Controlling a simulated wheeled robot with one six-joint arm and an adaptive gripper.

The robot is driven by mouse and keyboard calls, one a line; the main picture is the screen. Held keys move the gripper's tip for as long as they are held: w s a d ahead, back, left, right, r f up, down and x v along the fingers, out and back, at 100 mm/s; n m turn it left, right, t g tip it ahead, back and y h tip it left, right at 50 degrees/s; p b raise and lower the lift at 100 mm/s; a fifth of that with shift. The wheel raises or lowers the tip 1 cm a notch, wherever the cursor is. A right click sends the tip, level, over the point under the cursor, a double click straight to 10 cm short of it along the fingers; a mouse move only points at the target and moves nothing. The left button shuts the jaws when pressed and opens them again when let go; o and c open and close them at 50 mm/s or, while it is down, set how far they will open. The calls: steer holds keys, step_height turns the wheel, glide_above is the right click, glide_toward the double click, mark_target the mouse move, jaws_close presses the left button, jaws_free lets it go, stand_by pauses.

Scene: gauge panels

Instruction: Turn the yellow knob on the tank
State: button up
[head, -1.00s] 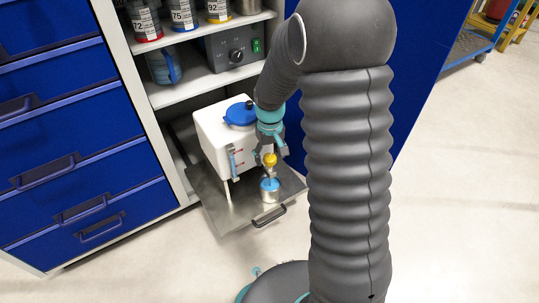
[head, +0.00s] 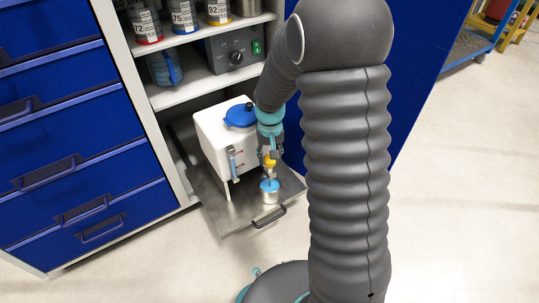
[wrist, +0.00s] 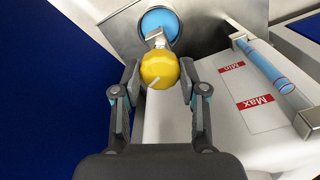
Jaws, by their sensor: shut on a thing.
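The yellow knob (wrist: 159,69) sits on a metal tap at the front of the white tank (head: 213,148). It has a white line on its face, slanting in the wrist view. My gripper (wrist: 160,76) is shut on the knob, with one finger on each side. In the head view, my gripper (head: 270,154) stands at the tank's front, and the knob (head: 269,161) partly shows below it. The tank has a blue lid (head: 240,118) and a sight tube (wrist: 265,64) with blue liquid beside red Min and Max labels.
A metal cup (head: 269,192) with a blue top or contents stands below the tap on the pulled-out shelf (head: 236,220). Above are a grey control box (head: 235,48) and labelled tins (head: 183,15). Blue drawers (head: 75,130) stand at left.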

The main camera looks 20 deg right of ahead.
steer(key=shift+m+p, duration=0.3)
steer(key=shift+m, duration=1.9)
steer(key=o, duration=1.2)
steer(key=shift+c, duration=0.2)
step_height(320, 180, up, 12)
